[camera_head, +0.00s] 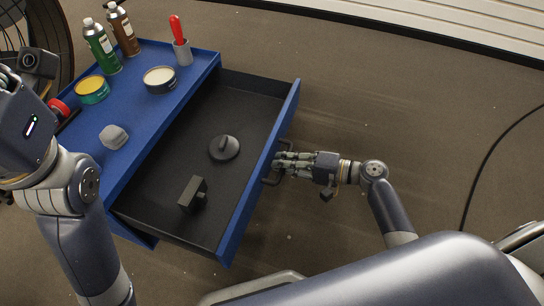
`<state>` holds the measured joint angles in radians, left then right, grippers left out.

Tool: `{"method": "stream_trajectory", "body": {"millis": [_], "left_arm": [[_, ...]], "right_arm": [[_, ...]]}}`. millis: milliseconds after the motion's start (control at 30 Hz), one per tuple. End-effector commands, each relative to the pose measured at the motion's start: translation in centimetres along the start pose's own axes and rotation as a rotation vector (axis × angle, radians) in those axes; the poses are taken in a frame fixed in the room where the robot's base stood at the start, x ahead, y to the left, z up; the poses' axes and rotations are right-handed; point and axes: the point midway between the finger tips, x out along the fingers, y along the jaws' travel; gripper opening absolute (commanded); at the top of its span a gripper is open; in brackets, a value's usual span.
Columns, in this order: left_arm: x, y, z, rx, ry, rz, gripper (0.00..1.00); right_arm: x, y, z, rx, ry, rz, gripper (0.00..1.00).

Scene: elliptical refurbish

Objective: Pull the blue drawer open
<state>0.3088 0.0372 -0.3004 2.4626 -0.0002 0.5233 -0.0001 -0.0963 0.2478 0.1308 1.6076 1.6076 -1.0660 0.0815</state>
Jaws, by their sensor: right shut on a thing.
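The blue drawer (262,178) stands pulled well out from the blue cabinet (140,165), and its black inside is open to view. A dark handle (270,182) sits on the outer face of its front. My right gripper (283,162) is at that handle, with its fingers shut on it; the fingers partly hide the handle. My left arm comes in at the left edge, with its hand (22,125) beside the cabinet; its fingertips are not clearly seen.
In the drawer lie a round black object (224,148) and a small black block (193,193). On the cabinet top stand a green bottle (102,48), a brown bottle (123,30), tins (160,80), a grey cup with a red-handled tool (182,52) and a grey lump (114,137). Floor at right is clear except a cable (484,165).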

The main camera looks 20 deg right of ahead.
Motion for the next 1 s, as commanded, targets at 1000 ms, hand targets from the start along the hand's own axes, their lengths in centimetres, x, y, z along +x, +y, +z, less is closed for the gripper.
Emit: {"method": "stream_trajectory", "body": {"millis": [1000], "left_arm": [[0.1, -0.1, -0.1, 0.001, 0.003, 0.0, 0.0]], "right_arm": [[-1.4, 0.1, -0.1, 0.0, 0.002, 0.001, 0.3]]}}
